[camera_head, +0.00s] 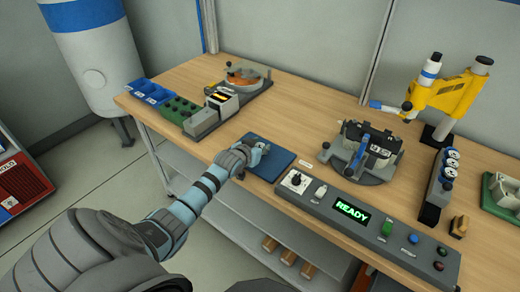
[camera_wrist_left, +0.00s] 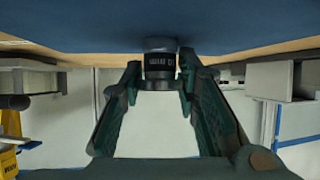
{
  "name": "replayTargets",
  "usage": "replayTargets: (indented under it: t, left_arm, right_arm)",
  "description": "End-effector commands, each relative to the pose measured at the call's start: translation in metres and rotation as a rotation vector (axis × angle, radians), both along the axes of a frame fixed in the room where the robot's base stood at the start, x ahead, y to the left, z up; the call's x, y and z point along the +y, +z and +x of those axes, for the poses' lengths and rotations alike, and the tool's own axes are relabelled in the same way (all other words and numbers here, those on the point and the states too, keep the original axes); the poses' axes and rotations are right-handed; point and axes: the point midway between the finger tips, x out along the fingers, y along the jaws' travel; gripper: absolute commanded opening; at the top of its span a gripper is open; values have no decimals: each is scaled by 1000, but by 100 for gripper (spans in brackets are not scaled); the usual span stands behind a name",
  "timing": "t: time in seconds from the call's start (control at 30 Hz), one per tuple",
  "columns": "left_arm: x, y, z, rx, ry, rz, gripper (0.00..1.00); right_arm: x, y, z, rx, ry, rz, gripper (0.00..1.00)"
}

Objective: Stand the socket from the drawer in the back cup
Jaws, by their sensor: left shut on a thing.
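My left gripper (camera_head: 258,148) reaches over the dark blue mat (camera_head: 283,163) on the bench. In the left wrist view the gripper (camera_wrist_left: 160,80) is shut on a short black cylinder with pale lettering, the socket (camera_wrist_left: 160,62). Its far end is close to the blue mat (camera_wrist_left: 80,30); I cannot tell whether they touch. A grey box with yellow and black stripes (camera_head: 222,102) stands behind, with a grey drawer-like part (camera_head: 201,123) sticking out in front. I cannot make out which thing is the back cup. My right gripper is not in view.
A control panel (camera_head: 345,212) reading READY lies along the front edge. Behind it stand a round dark fixture (camera_head: 365,155), a yellow arm-like device (camera_head: 440,94) and a rack with white round tops (camera_head: 436,190). Blue and green bins (camera_head: 180,109) sit at the left. Bare wood lies behind the mat.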

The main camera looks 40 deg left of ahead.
Motion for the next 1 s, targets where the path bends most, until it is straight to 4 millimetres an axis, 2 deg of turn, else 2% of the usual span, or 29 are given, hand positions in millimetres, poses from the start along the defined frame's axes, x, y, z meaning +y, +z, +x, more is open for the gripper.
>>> replayTargets:
  t: [0.23, 0.37, 0.47, 0.7, 0.8, 0.9, 1.0]
  left_arm:
    - [0, 3, 0, 0, 0, 0, 0]
    - [0, 17, 0, -2, 0, 1, 0]
    - [0, 43, 1, -5, -2, 2, 0]
    - [1, 136, 1, -6, -1, 3, 0]
    - [0, 167, 1, -5, 0, 2, 0]
    - [0, 187, 0, -3, 0, 0, 0]
    - [0, 198, 0, -2, 0, 0, 0]
  right_arm:
    - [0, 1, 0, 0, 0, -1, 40]
    - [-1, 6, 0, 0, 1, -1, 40]
    - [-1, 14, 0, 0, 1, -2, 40]
    - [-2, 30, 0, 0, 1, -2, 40]
    - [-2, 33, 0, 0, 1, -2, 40]
    - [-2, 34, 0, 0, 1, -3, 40]
    - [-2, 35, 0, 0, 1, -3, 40]
